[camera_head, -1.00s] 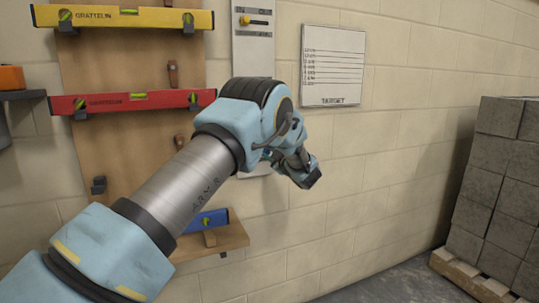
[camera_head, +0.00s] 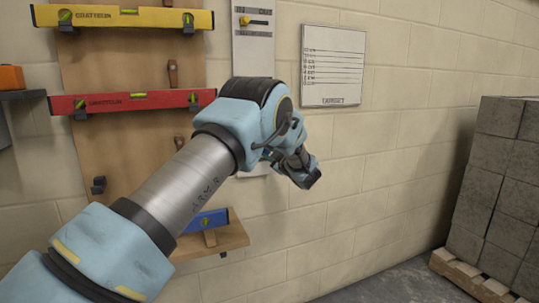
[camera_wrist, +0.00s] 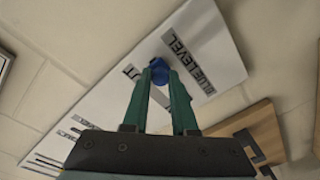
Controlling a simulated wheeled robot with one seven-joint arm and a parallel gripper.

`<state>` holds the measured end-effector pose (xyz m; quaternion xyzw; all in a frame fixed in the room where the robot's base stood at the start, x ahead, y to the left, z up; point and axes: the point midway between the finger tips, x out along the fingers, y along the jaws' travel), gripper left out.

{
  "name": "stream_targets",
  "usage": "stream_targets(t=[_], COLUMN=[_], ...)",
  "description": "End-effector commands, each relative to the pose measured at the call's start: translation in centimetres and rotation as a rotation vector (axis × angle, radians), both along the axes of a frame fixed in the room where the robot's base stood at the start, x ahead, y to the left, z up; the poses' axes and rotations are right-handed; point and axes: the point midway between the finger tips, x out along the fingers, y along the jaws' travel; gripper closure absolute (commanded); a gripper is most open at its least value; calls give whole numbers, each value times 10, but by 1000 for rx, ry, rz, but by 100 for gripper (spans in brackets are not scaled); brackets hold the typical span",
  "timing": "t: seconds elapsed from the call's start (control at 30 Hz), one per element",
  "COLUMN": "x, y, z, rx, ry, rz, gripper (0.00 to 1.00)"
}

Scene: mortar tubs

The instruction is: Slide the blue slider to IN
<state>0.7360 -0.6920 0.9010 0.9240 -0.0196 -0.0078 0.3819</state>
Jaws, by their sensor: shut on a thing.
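The blue slider knob (camera_wrist: 159,76) sits on a white wall panel (camera_wrist: 212,52) in the wrist view. My gripper (camera_wrist: 160,68) has its two green fingers shut on the knob, one on each side. A label reading BLUE LEVEL is printed right of the knob. Another short label left of it is partly hidden by a finger, so I cannot read it or tell the slider's position. In the head view the upper part of the white panel (camera_head: 253,54) shows, and my arm hides the blue slider and the gripper's fingertips.
A yellow slider (camera_head: 257,22) is higher on the panel. Yellow (camera_head: 124,17), red (camera_head: 130,101) and blue (camera_head: 207,221) spirit levels rest on the wooden board's supports at left. A target sheet (camera_head: 333,66) hangs right of the panel. Grey blocks (camera_head: 500,180) stand far right.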

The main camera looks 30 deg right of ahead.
Motion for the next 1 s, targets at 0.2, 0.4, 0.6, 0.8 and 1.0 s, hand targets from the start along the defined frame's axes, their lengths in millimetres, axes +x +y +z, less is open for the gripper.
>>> stream_targets(t=[0.2,0.4,0.6,0.8,1.0], x=[4,8,9,9,9], y=[31,65,74,75,74], z=[-3,-3,-1,-2,-1], rx=[2,1,1,2,1], ry=[2,1,2,3,2], rz=[4,3,1,4,4], gripper=[100,100,100,100,52])
